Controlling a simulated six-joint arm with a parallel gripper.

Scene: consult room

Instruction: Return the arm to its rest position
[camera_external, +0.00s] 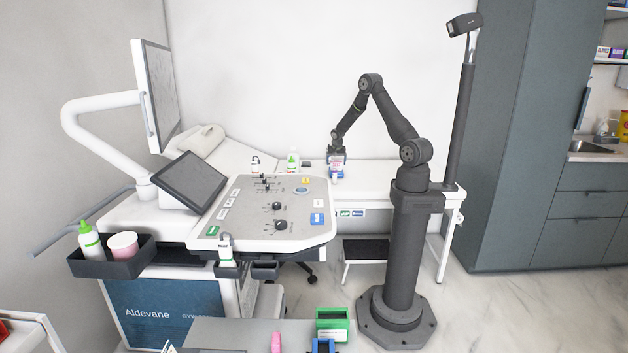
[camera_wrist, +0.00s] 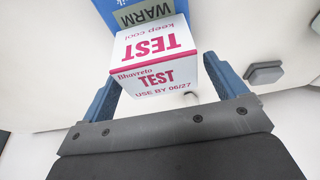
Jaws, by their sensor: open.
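My arm reaches left from its dark pedestal, bent at the elbow, with my gripper (camera_external: 337,153) low over the white bench (camera_external: 378,178) at the back. In the wrist view my gripper (camera_wrist: 161,72) is open, with one blue finger on each side of a white box with pink "TEST" lettering (camera_wrist: 153,50). A gap shows beside the box at the right; contact at the left is unclear. Behind the box is a blue item with a grey display reading "WARM" (camera_wrist: 146,12). In the external view the box (camera_external: 336,169) is small and partly hidden by my gripper.
An ultrasound-style console (camera_external: 225,235) with a screen (camera_external: 188,181) stands left of my arm. A tall dark post (camera_external: 459,125) rises close to the right of my arm. A green bin (camera_external: 333,325) is in front. The wall space above is clear.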

